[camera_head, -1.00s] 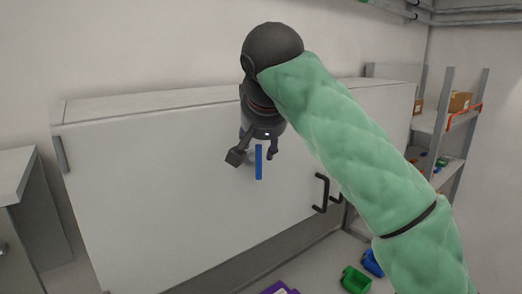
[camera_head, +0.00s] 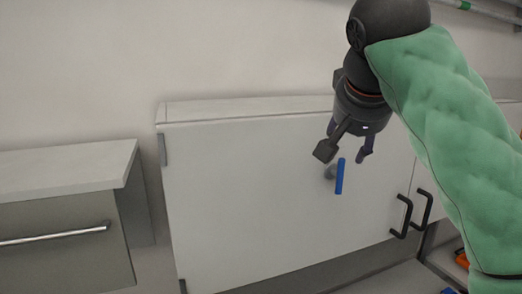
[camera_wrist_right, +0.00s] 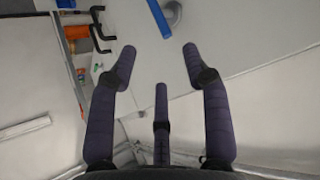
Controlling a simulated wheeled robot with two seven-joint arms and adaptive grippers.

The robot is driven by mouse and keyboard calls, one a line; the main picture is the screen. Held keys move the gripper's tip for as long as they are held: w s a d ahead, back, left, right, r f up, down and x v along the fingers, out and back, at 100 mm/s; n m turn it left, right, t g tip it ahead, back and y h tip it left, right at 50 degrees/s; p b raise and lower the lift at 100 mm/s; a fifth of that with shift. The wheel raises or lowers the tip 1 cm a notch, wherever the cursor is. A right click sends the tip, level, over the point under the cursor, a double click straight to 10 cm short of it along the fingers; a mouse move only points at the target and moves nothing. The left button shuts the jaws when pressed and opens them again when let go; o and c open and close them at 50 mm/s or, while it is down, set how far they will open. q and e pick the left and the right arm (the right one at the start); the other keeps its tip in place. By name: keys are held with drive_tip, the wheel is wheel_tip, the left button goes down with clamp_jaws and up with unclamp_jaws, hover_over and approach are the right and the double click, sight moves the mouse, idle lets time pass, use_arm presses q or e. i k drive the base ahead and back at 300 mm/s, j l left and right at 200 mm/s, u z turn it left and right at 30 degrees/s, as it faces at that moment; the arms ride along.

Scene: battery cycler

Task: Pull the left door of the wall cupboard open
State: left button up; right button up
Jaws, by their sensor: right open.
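The wall cupboard (camera_head: 250,108) is white. Its left door (camera_head: 240,210) is a wide white panel that looks shut. A black bar handle (camera_head: 402,217) is at its lower right; it stands next to the right door's handle (camera_head: 421,211). A blue bar (camera_head: 340,177) on a grey mount shows in front of the left door; it also shows in the right wrist view (camera_wrist_right: 159,18). My right gripper (camera_head: 346,152) is open and empty in front of this door, just above the blue bar, up and left of the black handles. Its spread fingers also show in the wrist view (camera_wrist_right: 160,58). My left gripper is out of view.
A lower cabinet (camera_head: 60,265) with a long metal handle (camera_head: 55,234) stands at the left. My green right arm covers the right side of the head view. Pipes (camera_head: 490,9) run at the top right. The space before the door's left half is clear.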

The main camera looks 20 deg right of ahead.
sight(249, 200)
drive_tip(key=k+j, duration=0.7)
drive_tip(key=k, duration=0.2)
